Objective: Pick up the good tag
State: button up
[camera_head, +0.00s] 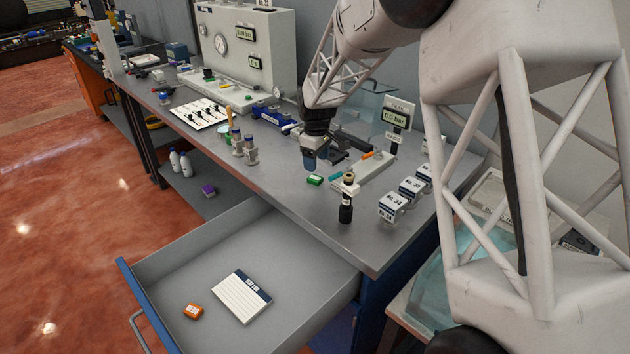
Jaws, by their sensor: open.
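A small green tag (315,180) lies flat on the grey bench top, near its front edge. It has pale lettering too small to read, and I take it as the good tag by its colour. My gripper (317,163) is open and points down just above and behind the green tag, apart from it. I see nothing between the fingers. A small orange tag (193,311) lies in the open drawer (165,270); its lettering is also too small to read.
Right of the green tag stand a dark bottle-like part with a white top (346,205) and white numbered boxes (393,207). Vials (250,150) stand to the left. A pressure display (397,115) stands behind. A white lined card (241,297) lies in the drawer.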

aim_at(315, 178)
jog(key=shift+f, duration=0.65)
jog(key=shift+a+f, duration=0.2)
jog(key=shift+f, duration=2.4)
jog(key=c, duration=1)
jog(key=shift+r, duration=0.1)
jog(key=shift+r, duration=4.95)
